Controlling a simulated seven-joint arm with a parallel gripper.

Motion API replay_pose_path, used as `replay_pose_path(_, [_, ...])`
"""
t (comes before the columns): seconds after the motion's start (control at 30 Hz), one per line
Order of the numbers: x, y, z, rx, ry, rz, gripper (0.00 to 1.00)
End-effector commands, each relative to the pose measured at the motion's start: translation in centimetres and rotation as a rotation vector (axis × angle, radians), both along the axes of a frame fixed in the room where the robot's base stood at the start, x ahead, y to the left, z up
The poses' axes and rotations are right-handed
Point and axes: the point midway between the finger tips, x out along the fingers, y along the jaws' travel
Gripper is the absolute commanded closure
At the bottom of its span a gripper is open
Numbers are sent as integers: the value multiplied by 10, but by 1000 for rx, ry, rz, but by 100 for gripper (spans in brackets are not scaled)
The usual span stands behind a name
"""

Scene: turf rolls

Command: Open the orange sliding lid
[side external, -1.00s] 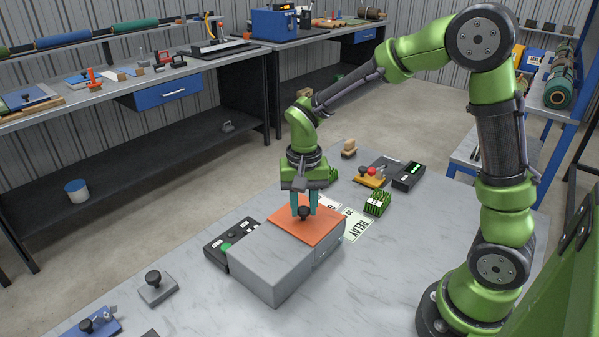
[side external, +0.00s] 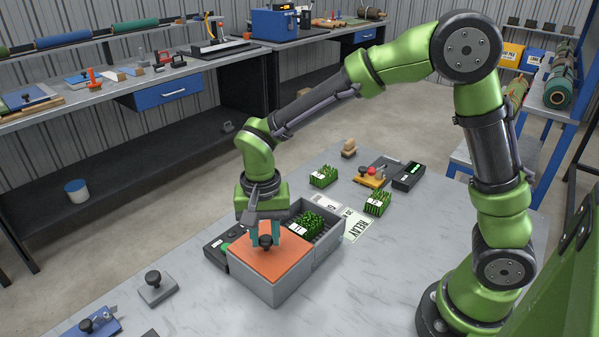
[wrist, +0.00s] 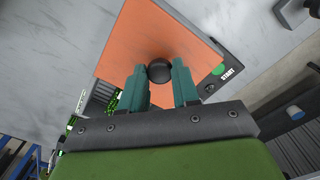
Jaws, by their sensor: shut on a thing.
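The orange sliding lid (side external: 268,264) lies on top of the grey box (side external: 277,292) and covers its near-left half. The far-right half of the box is open, and a green turf piece with a white label (side external: 306,223) shows inside it. My gripper (side external: 265,241) is shut on the black round knob (side external: 266,240) of the lid. In the wrist view the teal fingers (wrist: 160,88) stand on both sides of the knob (wrist: 159,71), with the orange lid (wrist: 150,35) beneath.
A black panel with a green START button (wrist: 219,69) sits beside the box. Other labelled turf pieces (side external: 376,203) and a RELAY card (side external: 357,225) lie to the right. A grey block with a black knob (side external: 156,289) stands at the left.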

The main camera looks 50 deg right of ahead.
Motion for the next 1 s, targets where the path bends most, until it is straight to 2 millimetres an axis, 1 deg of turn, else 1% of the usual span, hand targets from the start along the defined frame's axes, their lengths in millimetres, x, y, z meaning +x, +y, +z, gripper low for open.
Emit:
replay_pose_path(0.27, [1,0,1,0,-3,-1,100])
replay_pose_path(0.3, [1,0,1,0,-3,-1,63])
replay_pose_path(0.43, [0,-1,1,-1,-2,-1,44])
replay_pose_path(0.77, [0,0,2,0,-1,-1,44])
replay_pose_path(0.87, [1,0,11,0,-4,-1,44])
replay_pose_path(0.97, [1,0,29,1,-6,-1,44])
replay_pose_path(1.0, [1,0,38,1,-8,-1,44])
